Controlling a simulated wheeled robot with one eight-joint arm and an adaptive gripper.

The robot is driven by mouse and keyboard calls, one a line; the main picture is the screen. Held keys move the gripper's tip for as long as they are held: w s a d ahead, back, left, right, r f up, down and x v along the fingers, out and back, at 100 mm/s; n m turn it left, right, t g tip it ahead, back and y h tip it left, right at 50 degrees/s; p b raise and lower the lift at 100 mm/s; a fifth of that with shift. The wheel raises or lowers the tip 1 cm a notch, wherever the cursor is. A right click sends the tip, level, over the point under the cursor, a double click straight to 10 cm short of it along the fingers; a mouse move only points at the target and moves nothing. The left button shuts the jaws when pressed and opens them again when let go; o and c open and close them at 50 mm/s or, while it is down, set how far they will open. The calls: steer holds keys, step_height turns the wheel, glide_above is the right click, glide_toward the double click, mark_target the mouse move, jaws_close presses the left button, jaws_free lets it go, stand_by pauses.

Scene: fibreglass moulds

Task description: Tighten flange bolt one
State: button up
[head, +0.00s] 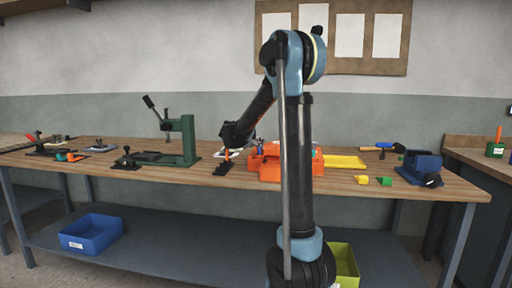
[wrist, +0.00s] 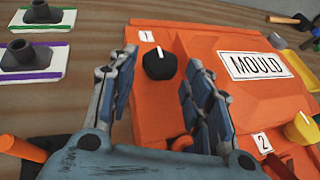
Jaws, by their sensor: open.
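The orange mould (wrist: 155,110) lies on the bench, with a white "MOULD" plate on its top; it also shows in the head view (head: 285,173), partly behind my arm. A black knob with a white mark (wrist: 160,64), flange bolt one, stands on the flange beside the label 1 (wrist: 146,36). A yellow knob (wrist: 300,128) stands near the label 2 (wrist: 261,143). My gripper (wrist: 160,62) is open. Its fingers lie left and right of the black knob in the wrist view, with nothing between them gripped; contact cannot be told. In the head view my gripper (head: 234,134) is left of the mould.
An orange-handled clamp (head: 226,157) stands close below my gripper. Left are a green press (head: 188,138) and other clamps. Right are a yellow tray (head: 344,162), small yellow and green pieces, and a blue vise-like block (head: 420,168). Two white cards with black parts lie left in the wrist view.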

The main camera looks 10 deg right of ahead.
steer(key=shift+x, duration=1.3)
steer(key=c, duration=0.8)
steer(key=shift+o, duration=0.2)
steer(key=shift+a, duration=0.1)
